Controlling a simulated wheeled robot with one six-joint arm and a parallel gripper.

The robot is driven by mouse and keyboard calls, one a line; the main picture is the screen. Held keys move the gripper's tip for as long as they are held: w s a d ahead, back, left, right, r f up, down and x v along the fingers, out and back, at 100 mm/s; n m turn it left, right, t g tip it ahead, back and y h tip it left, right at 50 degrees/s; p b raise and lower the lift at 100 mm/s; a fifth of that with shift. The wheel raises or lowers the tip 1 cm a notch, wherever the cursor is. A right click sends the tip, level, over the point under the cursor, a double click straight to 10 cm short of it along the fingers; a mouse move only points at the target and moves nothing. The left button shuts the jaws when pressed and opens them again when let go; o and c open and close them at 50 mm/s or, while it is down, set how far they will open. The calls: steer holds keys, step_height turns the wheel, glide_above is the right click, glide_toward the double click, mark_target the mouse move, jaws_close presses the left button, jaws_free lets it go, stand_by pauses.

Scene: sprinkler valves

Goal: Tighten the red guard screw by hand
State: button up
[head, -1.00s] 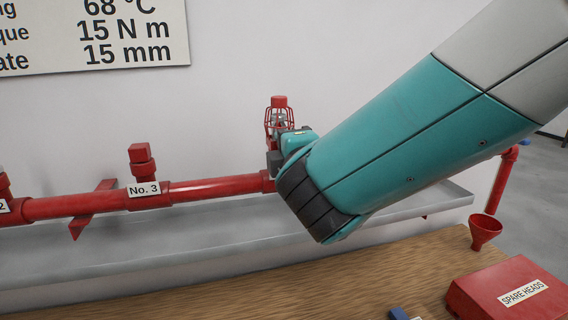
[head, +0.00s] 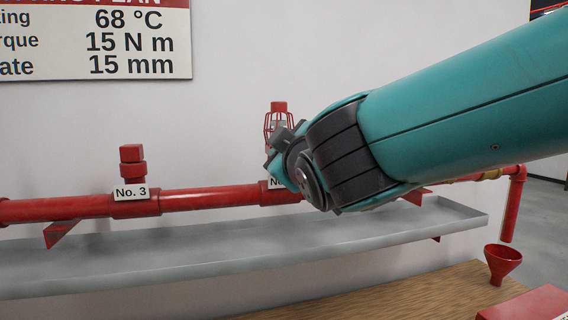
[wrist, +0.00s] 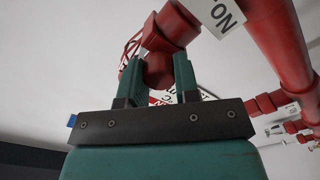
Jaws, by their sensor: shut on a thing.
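The red wire guard (head: 279,118) stands around a sprinkler head on the red pipe, above a label mostly hidden by my arm. In the head view my gripper (head: 272,150) is at the guard's lower part, and my wrist hides most of its jaws and the screw. In the wrist view my gripper (wrist: 157,66) has its two teal fingers on either side of a round red part, the guard screw (wrist: 158,76), and is shut on it. Part of the red guard (wrist: 131,48) shows just left of the fingers.
The red pipe (head: 204,197) runs along the wall with another valve, No. 3 (head: 132,165), to the left. A grey trough (head: 180,257) lies beneath. A red funnel (head: 503,263) and a wooden bench (head: 420,298) are at lower right.

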steer(key=shift+f+m, duration=0.1)
steer(key=shift+m, duration=0.2)
steer(key=o, duration=0.9)
steer(key=shift+s, duration=0.1)
steer(key=shift+b+v, duration=2.7)
steer(key=shift+v, duration=5.95)
